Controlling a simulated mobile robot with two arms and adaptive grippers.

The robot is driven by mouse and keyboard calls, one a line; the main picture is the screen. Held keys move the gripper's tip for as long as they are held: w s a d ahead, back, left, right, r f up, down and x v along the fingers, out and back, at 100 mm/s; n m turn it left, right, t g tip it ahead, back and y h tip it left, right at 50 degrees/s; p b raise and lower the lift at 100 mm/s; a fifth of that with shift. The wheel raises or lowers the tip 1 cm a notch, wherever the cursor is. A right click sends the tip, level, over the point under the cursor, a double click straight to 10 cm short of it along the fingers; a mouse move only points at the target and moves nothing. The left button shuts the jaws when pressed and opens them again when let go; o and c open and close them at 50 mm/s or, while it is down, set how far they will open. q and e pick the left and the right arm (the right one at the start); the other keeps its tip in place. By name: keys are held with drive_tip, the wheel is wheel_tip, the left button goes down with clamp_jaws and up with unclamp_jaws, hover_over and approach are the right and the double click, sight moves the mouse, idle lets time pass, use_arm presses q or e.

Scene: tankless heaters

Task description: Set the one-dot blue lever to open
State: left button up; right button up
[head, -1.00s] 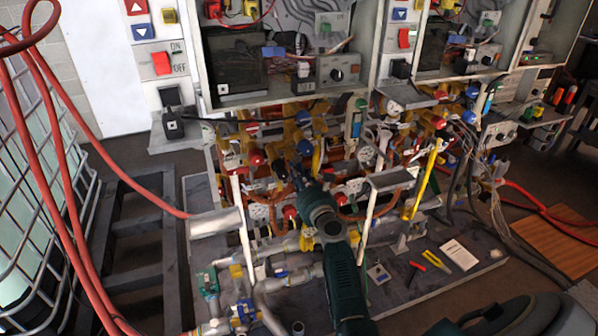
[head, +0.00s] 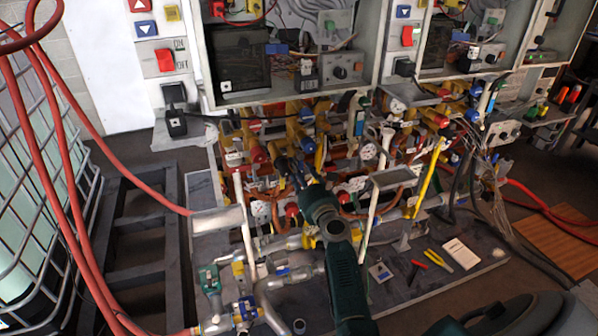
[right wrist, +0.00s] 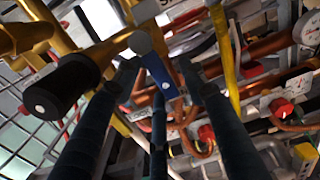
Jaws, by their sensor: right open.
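A blue lever (right wrist: 158,76) with one pale dot shows in the right wrist view, hanging down from a round grey pivot on a brass valve. My right gripper (right wrist: 160,82) is open, with its dark fingers on both sides of the blue lever and a third finger below it. I cannot tell whether any finger touches the lever. In the head view my right gripper (head: 297,178) reaches into the crowded pipework at the middle, and its fingers and the lever there are too small and dark to tell apart. My left gripper is not in view.
A black round knob (right wrist: 61,86) on a brass valve stands close left of the fingers. A yellow bar (right wrist: 224,60) and copper pipes are close on the right. In the head view, white posts and a yellow pole (head: 428,178) stand in front of the pipes.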

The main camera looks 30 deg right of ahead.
drive_tip(key=v, duration=0.7)
drive_tip(key=shift+s+a+f, duration=0.1)
drive_tip(key=shift+f, duration=0.05)
drive_tip(key=s+a+f+n+g+y, duration=0.15)
drive_tip(key=a+f+n, duration=0.35)
drive_tip(key=f, duration=0.5)
drive_tip(key=s+a+f+n+g+y, duration=0.1)
drive_tip(key=a+f+n+g+y, duration=0.25)
drive_tip(key=f, duration=0.65)
drive_tip(key=s+a+f+n+g+b, duration=0.15)
drive_tip(key=s+a+f+n, duration=0.25)
drive_tip(key=s+f+n, duration=0.45)
drive_tip(key=s+a+f+n+g+p, duration=0.1)
drive_tip(key=s+a+f+n+g, duration=0.3)
drive_tip(key=f, duration=0.8)
drive_tip(key=s+f+n+g, duration=0.2)
drive_tip(key=s+f+n, duration=0.4)
drive_tip(key=s, duration=0.7)
drive_tip(key=s+f+n+g+b, duration=0.1)
drive_tip(key=s+f+n, duration=0.5)
drive_tip(key=s, duration=0.7)
drive_tip(key=s+a+f+n+g+h, duration=0.1)
drive_tip(key=s+f+n+g, duration=0.2)
drive_tip(key=s, duration=1.1)
wheel_tip(320, 180, down, 3)
drive_tip(key=n, duration=0.4)
drive_tip(key=shift+n, duration=0.4)
